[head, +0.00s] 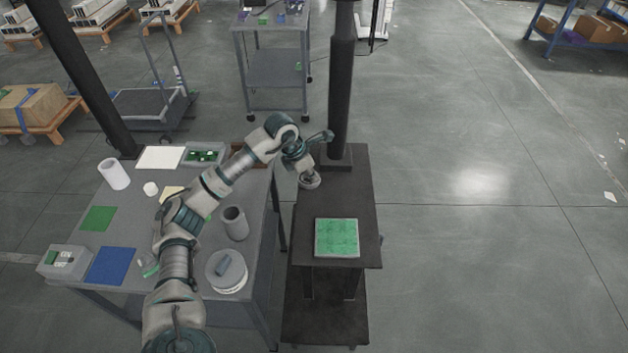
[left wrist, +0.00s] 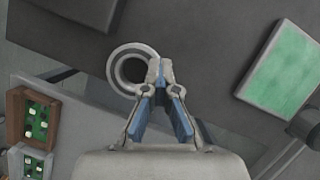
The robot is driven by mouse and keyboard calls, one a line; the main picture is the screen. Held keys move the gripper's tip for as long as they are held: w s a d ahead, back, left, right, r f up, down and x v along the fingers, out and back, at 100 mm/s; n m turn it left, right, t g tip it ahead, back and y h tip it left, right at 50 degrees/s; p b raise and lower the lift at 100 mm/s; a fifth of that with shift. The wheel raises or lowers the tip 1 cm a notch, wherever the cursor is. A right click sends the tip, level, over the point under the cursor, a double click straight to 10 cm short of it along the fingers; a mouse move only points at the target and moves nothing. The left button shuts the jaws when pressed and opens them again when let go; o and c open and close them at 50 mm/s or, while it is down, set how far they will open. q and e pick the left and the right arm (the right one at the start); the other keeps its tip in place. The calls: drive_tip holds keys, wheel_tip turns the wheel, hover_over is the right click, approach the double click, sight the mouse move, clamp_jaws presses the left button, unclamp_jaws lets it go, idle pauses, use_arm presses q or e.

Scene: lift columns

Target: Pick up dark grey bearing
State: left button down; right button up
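The bearing (head: 310,183) is a grey ring at the left side of the dark stand's top (head: 350,196), near its edge. In the left wrist view the bearing (left wrist: 117,68) shows its round open hole, left of the fingertips. My left gripper (head: 306,174) points down over it. In the left wrist view the fingertips of my left gripper (left wrist: 160,70) are drawn together on the ring's right wall. I cannot tell whether the ring touches the surface. My right gripper is not in view.
A green square plate (head: 337,238) lies on the stand right of and nearer than the bearing. A dark post (head: 341,100) rises behind it. The grey table (head: 130,215) at left holds a grey cup (head: 235,223), a round white-grey piece (head: 227,282) and a white cylinder (head: 114,174).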

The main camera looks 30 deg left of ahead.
use_arm(q)
drive_tip(key=s, duration=0.4)
drive_tip(key=s+a, duration=0.1)
drive_tip(key=s, duration=0.1)
drive_tip(key=shift+r, duration=0.35)
drive_tip(key=s+d+r, duration=0.1)
drive_tip(key=s, duration=0.9)
drive_tip(key=shift+d, duration=0.15)
drive_tip(key=c, duration=1.2)
unclamp_jaws()
drive_tip(key=shift+r, duration=0.15)
drive_tip(key=shift+c, duration=0.2)
drive_tip(key=o, duration=0.8)
drive_tip(key=shift+d+r, duration=0.1)
drive_tip(key=shift+d, duration=0.25)
drive_tip(key=shift+c, duration=0.2)
drive_tip(key=shift+o, duration=0.5)
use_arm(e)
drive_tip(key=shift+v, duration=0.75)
